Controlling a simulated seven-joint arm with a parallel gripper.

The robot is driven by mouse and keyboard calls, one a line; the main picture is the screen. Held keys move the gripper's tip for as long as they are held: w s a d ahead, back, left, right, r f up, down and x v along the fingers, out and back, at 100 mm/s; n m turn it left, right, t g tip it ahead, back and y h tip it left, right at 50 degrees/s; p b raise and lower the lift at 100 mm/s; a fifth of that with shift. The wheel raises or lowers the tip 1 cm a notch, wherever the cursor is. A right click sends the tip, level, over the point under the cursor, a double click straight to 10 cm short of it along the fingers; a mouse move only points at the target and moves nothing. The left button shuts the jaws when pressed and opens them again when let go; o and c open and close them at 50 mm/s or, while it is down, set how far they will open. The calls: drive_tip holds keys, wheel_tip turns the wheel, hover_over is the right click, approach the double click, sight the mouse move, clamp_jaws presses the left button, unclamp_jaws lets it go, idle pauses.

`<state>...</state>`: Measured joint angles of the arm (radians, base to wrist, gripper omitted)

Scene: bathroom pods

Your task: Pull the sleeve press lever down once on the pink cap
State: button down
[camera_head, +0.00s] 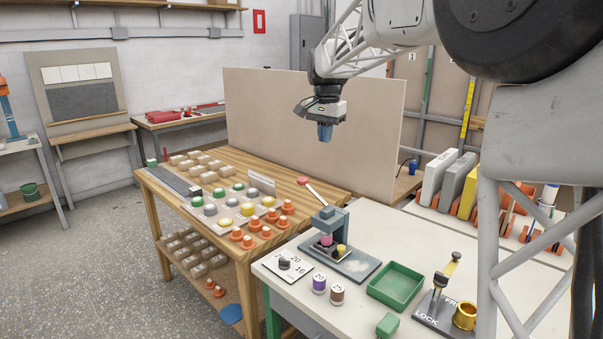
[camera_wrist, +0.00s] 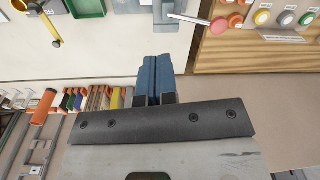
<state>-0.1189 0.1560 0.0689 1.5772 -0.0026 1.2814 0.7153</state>
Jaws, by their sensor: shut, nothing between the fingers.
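The sleeve press (camera_head: 333,222) is a blue-grey stand on a flat base on the white table. Its pale lever (camera_head: 318,193) slants up to the left and ends in a red knob (camera_head: 302,181). The pink cap (camera_head: 327,239) sits under the press head, partly hidden by it. My gripper (camera_head: 325,132) has blue fingers, shut and empty, in the air above the press and apart from the lever. In the wrist view the fingers (camera_wrist: 154,75) show below the press (camera_wrist: 166,14), with the lever (camera_wrist: 197,20) and red knob (camera_wrist: 235,21) to the upper right.
A small yellow piece (camera_head: 342,250) stands beside the pink cap. A green tray (camera_head: 396,289), purple and brown jars, a number card and a lock fixture (camera_head: 447,300) share the white table. A wooden table (camera_head: 160,185) with caps adjoins it. A tan partition (camera_head: 300,130) stands behind.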

drive_tip(key=m, duration=0.2)
hover_over(302, 178)
wheel_tip(302, 178, down, 3)
drive_tip(key=shift+f+g, duration=0.2)
drive_tip(key=shift+g, duration=0.1)
drive_tip(key=shift+f, duration=0.15)
wheel_tip(302, 178, down, 14)
drive_tip(key=shift+r, duration=0.15)
idle(0.6)
drive_tip(key=shift+a, duration=0.1)
idle(0.4)
